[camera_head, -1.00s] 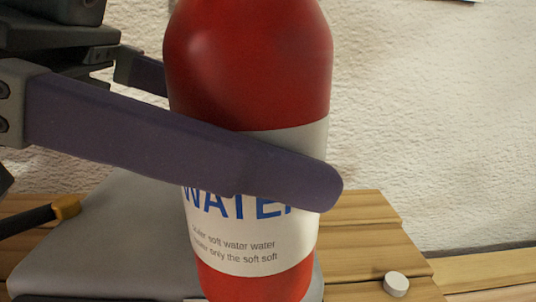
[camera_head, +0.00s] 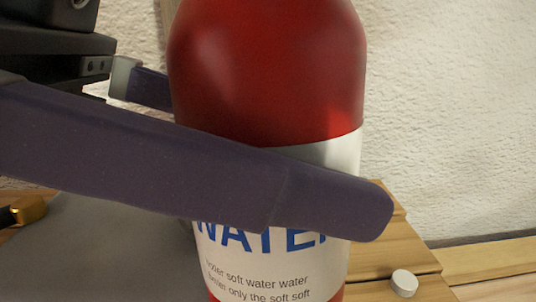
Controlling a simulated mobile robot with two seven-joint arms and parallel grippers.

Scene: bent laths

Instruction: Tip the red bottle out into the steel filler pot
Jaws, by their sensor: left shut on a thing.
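The red bottle (camera_head: 272,75) stands close to the camera and nearly upright, with its top and bottom cut off by the frame. It bears a white label (camera_head: 262,268) with the blue word WATER, partly hidden behind a finger. My left gripper (camera_head: 255,150) is shut on the bottle. Its near purple finger crosses the front of the bottle, and the far finger goes behind it. I see no steel filler pot that I can make out. My right gripper is not in view.
A slatted wooden surface (camera_head: 395,250) lies behind and below the bottle, with a small white round piece (camera_head: 404,283) at the right. A grey flat surface (camera_head: 95,245) is at the lower left. A rough white wall (camera_head: 455,120) closes the back.

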